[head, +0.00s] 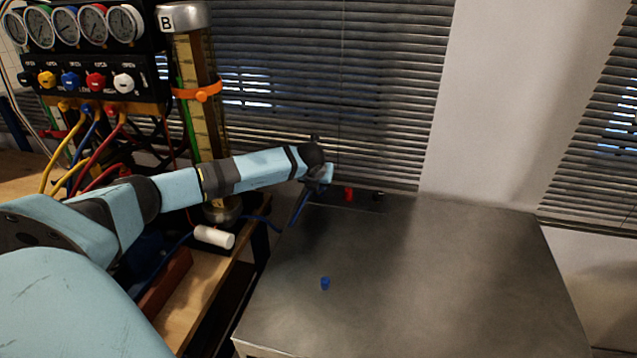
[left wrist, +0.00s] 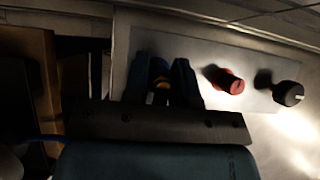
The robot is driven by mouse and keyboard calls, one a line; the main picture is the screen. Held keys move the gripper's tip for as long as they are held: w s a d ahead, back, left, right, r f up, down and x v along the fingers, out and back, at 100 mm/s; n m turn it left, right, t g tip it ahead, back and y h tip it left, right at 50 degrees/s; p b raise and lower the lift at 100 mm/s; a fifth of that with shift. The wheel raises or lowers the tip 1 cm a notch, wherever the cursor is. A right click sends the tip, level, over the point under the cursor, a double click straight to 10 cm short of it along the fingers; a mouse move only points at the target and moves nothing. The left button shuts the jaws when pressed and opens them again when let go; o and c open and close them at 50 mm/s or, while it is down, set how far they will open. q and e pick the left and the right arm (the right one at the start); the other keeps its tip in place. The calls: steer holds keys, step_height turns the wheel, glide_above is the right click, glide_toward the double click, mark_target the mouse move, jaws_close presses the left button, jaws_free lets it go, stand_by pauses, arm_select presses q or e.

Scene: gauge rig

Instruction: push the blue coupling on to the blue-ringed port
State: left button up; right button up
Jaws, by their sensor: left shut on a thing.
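My left gripper (left wrist: 166,85) is shut on the end of a thin blue hose (head: 299,208), which I take to be the blue coupling (left wrist: 160,88). The gripper is over the left part of a pale plate (left wrist: 205,52), left of a red cap (left wrist: 230,83) and a black cap (left wrist: 291,93). I cannot see the blue-ringed port or tell whether the coupling touches it. My right gripper is not in view.
To the left are a wooden bench (head: 205,290), a white cylinder (head: 214,237), a tall column marked B (head: 197,100) and a gauge panel (head: 85,60) with coloured hoses.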

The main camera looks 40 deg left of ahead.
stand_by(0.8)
arm_select(q)
steer(key=o, duration=1.3)
steer(key=shift+p+v, duration=0.85)
steer(key=shift+v, duration=0.35)
steer(key=p+v, duration=0.4)
steer(key=v, duration=0.7)
steer(key=shift+r, duration=0.25)
steer(key=shift+s+d+f, duration=0.1)
